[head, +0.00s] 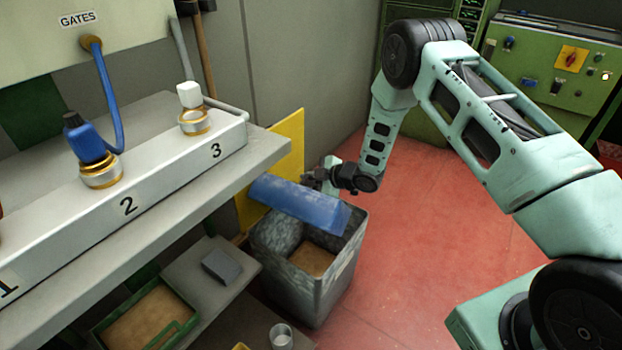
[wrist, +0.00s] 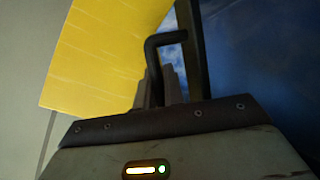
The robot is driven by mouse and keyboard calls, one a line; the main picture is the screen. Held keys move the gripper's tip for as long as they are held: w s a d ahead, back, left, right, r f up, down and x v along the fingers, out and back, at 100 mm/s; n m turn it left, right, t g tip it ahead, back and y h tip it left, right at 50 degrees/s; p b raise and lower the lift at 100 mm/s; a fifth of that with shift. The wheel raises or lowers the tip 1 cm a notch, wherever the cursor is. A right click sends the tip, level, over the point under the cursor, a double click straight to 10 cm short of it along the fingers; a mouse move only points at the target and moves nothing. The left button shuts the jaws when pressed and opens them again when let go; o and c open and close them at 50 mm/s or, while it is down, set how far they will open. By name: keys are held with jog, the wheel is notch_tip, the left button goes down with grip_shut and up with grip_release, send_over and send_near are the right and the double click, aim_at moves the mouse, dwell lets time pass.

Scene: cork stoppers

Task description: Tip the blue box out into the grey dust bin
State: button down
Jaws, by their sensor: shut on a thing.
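The blue box (head: 300,203) is tilted over the top of the grey dust bin (head: 338,282) in the head view. Its long blue side faces me, so I cannot see inside it. Brown material lies in the bottom of the bin. My gripper (head: 318,177) is behind the box at the bin's far side, shut on the box. In the wrist view, a dark finger and a bent dark handle stand in front of the blue box (wrist: 262,70), which fills the right side. The exact grip is partly hidden.
A yellow panel (head: 285,150) stands close behind the bin. The shelf with numbered stations (head: 240,165) is to the left. Below it are a green-edged tray of brown material (head: 150,318), a grey block (head: 221,266) and a small cup (head: 281,336). Red floor (head: 430,240) is clear to the right.

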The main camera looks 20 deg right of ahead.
aim_at(309, 177)
jog(key=shift+s+a+r+n+t+h, duration=0.35)
jog(key=shift+s+a+r+n, duration=0.1)
jog(key=shift+r, duration=0.2)
jog(key=shift+s+a+r+n+t+h, duration=0.25)
jog(key=shift+s+a+r+n+t, duration=0.15)
jog(key=shift+r, duration=0.2)
jog(key=shift+s+a+n+b, duration=0.1)
jog(key=shift+a+n+b, duration=0.1)
jog(key=shift+n+b, duration=0.15)
jog(key=shift+s+a+f+t+h+b, duration=0.1)
jog(key=shift+a+f+t+h+b, duration=0.1)
jog(key=shift+f+t+h+b, duration=0.3)
jog(key=n+b, duration=0.1)
jog(key=n+t+b, duration=0.1)
jog(key=b, duration=0.1)
jog(key=shift+s+a+f, duration=0.1)
jog(key=shift+s+a, duration=0.25)
jog(key=shift+a, duration=0.05)
jog(key=shift+s+a+f+n+t+h+b, duration=0.15)
jog(key=shift+n+t+h+b, duration=0.15)
jog(key=shift+b, duration=0.25)
jog(key=shift+s+a+n+t+h+b, duration=0.15)
jog(key=shift+n+h+b, duration=0.2)
jog(key=shift+b, duration=0.2)
jog(key=shift+s+a+n+b, duration=0.1)
jog(key=shift+n+b, duration=0.25)
